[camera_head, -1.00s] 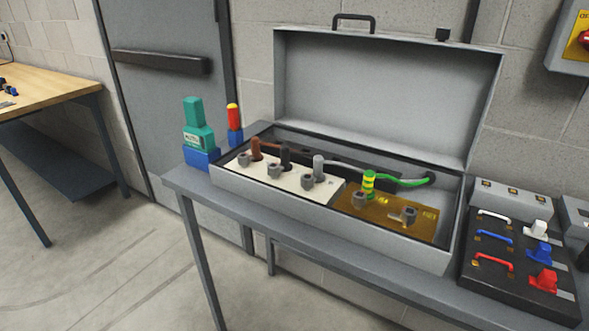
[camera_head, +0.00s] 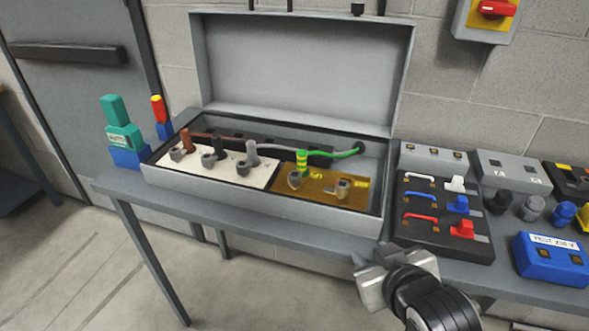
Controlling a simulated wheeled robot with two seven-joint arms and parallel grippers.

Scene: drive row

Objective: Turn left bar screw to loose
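The open grey box (camera_head: 270,205) stands on the bench with its lid up against the wall. Inside, at its right, is a brass bar (camera_head: 318,194) with two grey screws. The left bar screw (camera_head: 294,180) sits below the green-and-yellow wire end (camera_head: 302,160). The right bar screw (camera_head: 342,187) is on the bar's right part. My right gripper (camera_head: 368,274) is in front of the bench edge, below and right of the box, apart from both screws. Its finger gap does not show clearly. My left gripper is not in view.
A white block (camera_head: 222,174) with several screws and brown, black and grey wires fills the box's left. A green tool in a blue holder (camera_head: 128,157) stands left. A black panel (camera_head: 430,240), a blue test box (camera_head: 552,262) and coloured knobs crowd the bench's right.

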